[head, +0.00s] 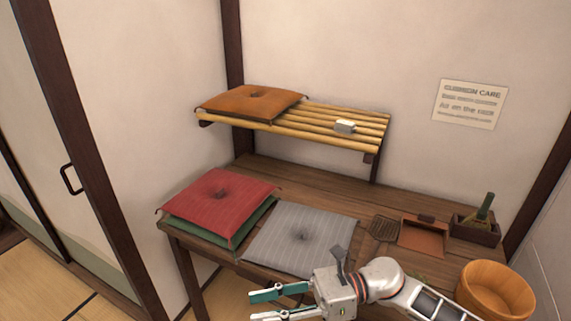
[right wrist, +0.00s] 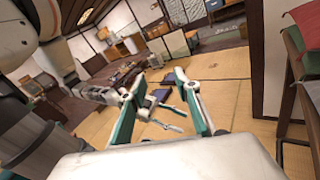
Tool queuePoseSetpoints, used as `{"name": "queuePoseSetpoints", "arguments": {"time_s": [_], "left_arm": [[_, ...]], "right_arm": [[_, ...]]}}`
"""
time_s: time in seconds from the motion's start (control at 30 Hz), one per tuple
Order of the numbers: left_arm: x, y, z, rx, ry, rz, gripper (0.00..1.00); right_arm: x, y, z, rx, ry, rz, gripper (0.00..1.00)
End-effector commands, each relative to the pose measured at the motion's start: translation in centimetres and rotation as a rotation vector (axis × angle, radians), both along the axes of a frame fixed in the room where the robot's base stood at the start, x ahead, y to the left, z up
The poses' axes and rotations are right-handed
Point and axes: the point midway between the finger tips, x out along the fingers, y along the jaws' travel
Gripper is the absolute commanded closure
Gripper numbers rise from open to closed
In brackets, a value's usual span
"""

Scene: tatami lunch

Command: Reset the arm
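My right gripper (head: 254,308) is in the lower middle of the head view, its arm coming in from the right. Its two teal-and-white fingers are apart with nothing between them. It is in front of the low table's front edge, near the grey cushion (head: 303,240). In the right wrist view its fingers (right wrist: 162,76) stand apart, with open room beyond. My left gripper is outside the head view. In the right wrist view it shows small beyond my right fingers (right wrist: 183,121), its fingers apart and apparently empty.
A wooden table (head: 350,200) holds a red cushion (head: 220,192) on a green one (head: 222,228), a brown tray (head: 424,237) and a dark box (head: 476,230). An orange cushion (head: 250,102) lies on the slatted shelf (head: 325,122). A wooden tub (head: 495,290) stands at lower right.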

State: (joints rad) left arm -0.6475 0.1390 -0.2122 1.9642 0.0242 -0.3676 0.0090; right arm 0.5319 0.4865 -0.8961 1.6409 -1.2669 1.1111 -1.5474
Motion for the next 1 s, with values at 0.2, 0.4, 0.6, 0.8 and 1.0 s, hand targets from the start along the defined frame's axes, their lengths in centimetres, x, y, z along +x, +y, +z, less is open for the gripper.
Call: {"name": "queuePoseSetpoints", "arguments": {"time_s": [0.2,0.4,0.6,0.8,1.0], "left_arm": [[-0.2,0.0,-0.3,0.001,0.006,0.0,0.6],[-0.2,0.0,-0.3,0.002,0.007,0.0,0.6],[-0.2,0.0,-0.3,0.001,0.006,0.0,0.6],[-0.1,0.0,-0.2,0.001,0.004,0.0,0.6],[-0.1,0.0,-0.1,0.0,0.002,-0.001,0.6]], "right_arm": [[2.6,0.2,2.1,0.291,0.595,-0.309,0.68],[5.9,-4.7,-1.0,0.564,1.197,-0.571,0.68],[5.6,-12.2,-9.6,0.87,1.813,-0.812,0.68],[0.0,-19.3,-19.5,1.201,2.331,-1.019,0.68],[-6.0,-23.1,-25.3,-1.395,-2.522,1.102,0.68]]}}
